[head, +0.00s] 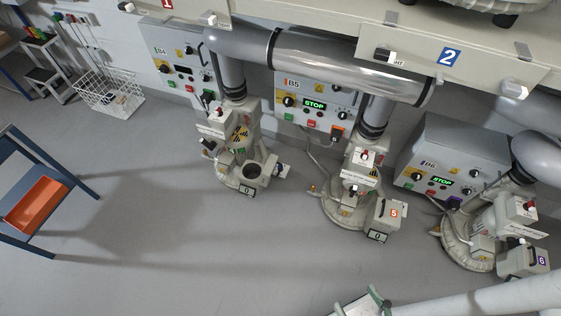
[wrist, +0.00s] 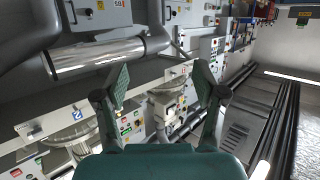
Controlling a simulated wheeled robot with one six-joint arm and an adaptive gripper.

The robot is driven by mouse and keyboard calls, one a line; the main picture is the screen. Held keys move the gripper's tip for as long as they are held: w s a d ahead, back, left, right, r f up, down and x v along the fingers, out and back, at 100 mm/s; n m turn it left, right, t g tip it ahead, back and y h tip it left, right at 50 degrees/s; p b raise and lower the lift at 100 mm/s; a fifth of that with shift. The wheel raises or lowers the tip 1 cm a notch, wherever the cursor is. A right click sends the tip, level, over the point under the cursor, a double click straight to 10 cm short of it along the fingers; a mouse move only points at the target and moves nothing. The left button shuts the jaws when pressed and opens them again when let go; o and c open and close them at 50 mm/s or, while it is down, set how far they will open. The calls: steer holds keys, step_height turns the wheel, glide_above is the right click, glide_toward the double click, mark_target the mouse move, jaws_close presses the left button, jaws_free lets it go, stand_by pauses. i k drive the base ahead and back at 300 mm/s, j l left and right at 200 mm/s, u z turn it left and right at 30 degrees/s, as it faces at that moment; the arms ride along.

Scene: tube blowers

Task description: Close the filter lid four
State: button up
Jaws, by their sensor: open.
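Blower four stands on the floor below the B4 panel in the head view. Its filter housing (head: 250,172) is open at the top, showing a dark round hole. A small part (head: 282,171) sticks out at the housing's right side; it may be the filter lid four swung open, but it is too small to be sure. My gripper (wrist: 160,82) is open and empty in the wrist view, its two teal fingers wide apart. It faces panels and pipes away from its fingers, and I cannot make out lid four there.
Blower five with its closed lid (head: 390,213) and blower six with its lid (head: 525,260) stand to the right. A large grey pipe (head: 330,65) runs above. A blue rack with an orange tray (head: 37,204) is at left. The floor (head: 150,230) between is clear.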

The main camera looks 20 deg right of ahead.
mark_target(268, 172)
steer(key=k+l, duration=0.2)
steer(key=k, duration=0.15)
steer(key=k+l, duration=0.25)
steer(key=k, duration=0.15)
steer(key=i+j, duration=0.15)
steer(key=i, duration=0.5)
steer(key=i+j, duration=0.2)
steer(key=i, duration=0.5)
steer(key=i+j, duration=0.15)
steer(key=i, duration=0.5)
